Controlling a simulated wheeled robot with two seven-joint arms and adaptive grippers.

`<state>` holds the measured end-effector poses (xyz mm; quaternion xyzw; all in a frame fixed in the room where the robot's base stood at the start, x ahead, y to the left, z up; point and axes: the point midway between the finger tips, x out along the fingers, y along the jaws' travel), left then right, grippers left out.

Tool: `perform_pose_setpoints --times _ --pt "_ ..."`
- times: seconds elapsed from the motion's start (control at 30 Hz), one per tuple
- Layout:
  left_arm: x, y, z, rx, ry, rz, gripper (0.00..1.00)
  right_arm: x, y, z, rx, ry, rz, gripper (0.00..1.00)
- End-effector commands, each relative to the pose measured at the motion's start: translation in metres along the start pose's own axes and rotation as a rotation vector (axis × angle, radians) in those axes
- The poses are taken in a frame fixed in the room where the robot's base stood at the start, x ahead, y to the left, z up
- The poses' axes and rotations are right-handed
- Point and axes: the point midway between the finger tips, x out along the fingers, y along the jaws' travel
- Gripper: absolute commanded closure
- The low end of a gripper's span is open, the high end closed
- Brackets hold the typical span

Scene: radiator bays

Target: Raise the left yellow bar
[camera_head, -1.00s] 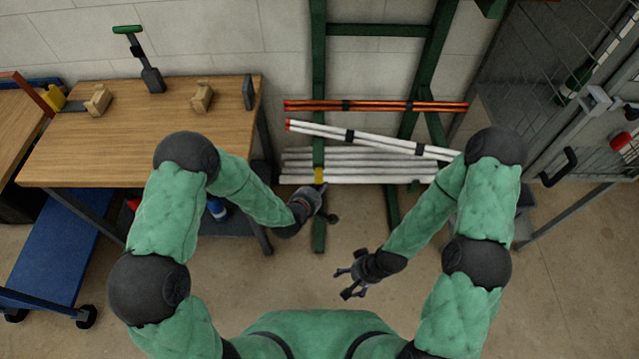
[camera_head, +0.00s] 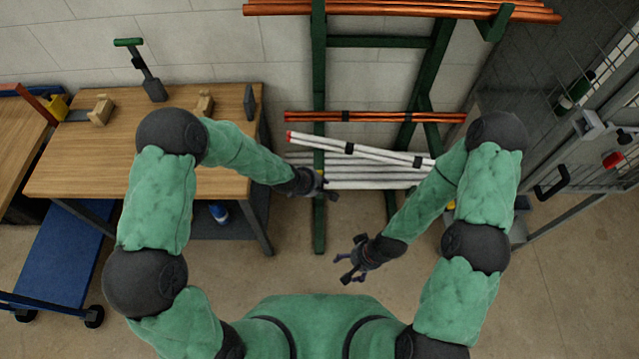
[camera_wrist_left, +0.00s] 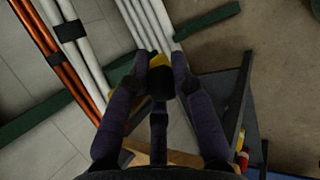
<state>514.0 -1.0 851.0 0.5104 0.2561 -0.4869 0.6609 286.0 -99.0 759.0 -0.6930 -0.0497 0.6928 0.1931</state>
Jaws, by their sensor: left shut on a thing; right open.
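The left yellow bar (camera_wrist_left: 161,59) shows as a short yellow tip with a black part below it, between the fingers of my left gripper (camera_wrist_left: 160,72) in the left wrist view. The gripper is shut on it. In the head view my left gripper (camera_head: 320,184) is at the left green upright of the rack, in front of the white pipes, and mostly hides the bar; only a speck of yellow shows. My right gripper (camera_head: 351,264) is open and empty, lower and to the right, apart from the rack.
The green rack (camera_head: 319,80) holds several white pipes (camera_head: 375,184), a tilted white bundle (camera_head: 383,154) and copper pipes (camera_head: 375,117). More copper pipes (camera_head: 400,10) lie higher. A wooden bench (camera_head: 90,175) stands left, a wire cage (camera_head: 590,150) right. Bare floor lies before the rack.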

Motion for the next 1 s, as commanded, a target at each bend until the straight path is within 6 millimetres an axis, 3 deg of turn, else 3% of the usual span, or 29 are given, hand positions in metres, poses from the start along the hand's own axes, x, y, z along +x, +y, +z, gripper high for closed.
perform_pose_setpoints --times 0.03,0.23,1.0 --pt "-0.0022 0.0125 -0.0008 0.000 0.000 0.026 1.00 0.0014 0.0005 0.0002 0.000 -0.001 0.000 0.20" --pt "-0.0039 0.0179 -0.0004 0.000 0.000 0.032 1.00 0.0035 0.0013 0.0002 0.000 -0.001 0.000 0.20" --pt "-0.0055 0.0213 -0.0004 0.002 0.001 0.034 1.00 0.0043 0.0015 0.0000 0.000 0.000 0.000 0.20"
